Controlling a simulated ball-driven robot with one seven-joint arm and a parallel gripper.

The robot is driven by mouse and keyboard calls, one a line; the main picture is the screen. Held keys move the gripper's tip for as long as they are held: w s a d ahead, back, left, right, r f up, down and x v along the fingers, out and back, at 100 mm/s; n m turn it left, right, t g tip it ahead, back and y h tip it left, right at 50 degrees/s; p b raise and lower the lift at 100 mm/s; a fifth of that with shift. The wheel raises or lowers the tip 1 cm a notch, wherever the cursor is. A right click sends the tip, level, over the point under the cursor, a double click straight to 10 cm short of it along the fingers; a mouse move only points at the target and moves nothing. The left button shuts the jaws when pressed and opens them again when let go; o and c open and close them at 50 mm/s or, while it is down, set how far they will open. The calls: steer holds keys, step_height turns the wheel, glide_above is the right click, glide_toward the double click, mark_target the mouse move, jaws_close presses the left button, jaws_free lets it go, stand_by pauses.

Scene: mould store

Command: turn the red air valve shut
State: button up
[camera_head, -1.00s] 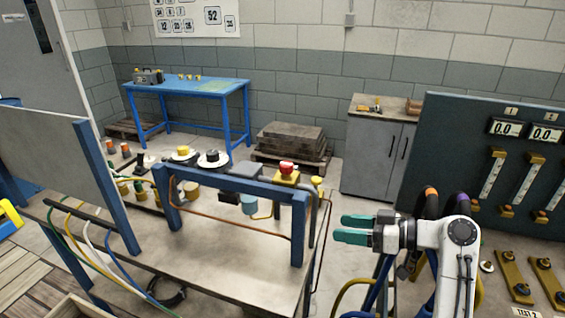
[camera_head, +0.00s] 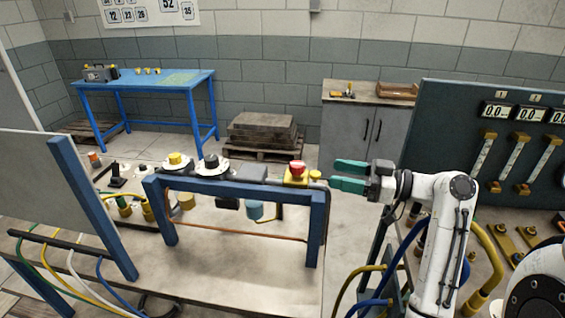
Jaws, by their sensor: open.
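The red air valve (camera_head: 297,168) is a small red knob on a yellow base (camera_head: 296,179). It sits at the right end of the blue frame (camera_head: 236,190) on the bench. My gripper (camera_head: 333,174) has teal fingers pointing left, with a gap between them. It is open and empty, just to the right of the valve in the picture. The fingertips look apart from the knob, but their depth against it is hard to judge. A small yellow knob (camera_head: 315,175) lies between the valve and my fingertips in the picture.
Yellow (camera_head: 175,159) and black (camera_head: 211,161) knobs on white discs stand left of the valve. A dark gauge panel (camera_head: 500,150) rises at the right. A grey cabinet (camera_head: 345,130) and a blue table (camera_head: 145,80) stand behind. Hoses run near my arm.

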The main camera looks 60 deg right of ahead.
mark_target(296, 163)
steer(key=w+p, duration=0.1)
steer(key=w, duration=0.2)
steer(key=w+a+p, duration=0.1)
steer(key=w, duration=0.2)
steer(key=w+p, duration=0.1)
steer(key=w, duration=0.3)
steer(key=shift+a+r, duration=0.1)
steer(key=shift+a, duration=0.3)
steer(key=shift+w+a, duration=0.1)
steer(key=shift+w, duration=0.45)
steer(key=shift+c, duration=0.3)
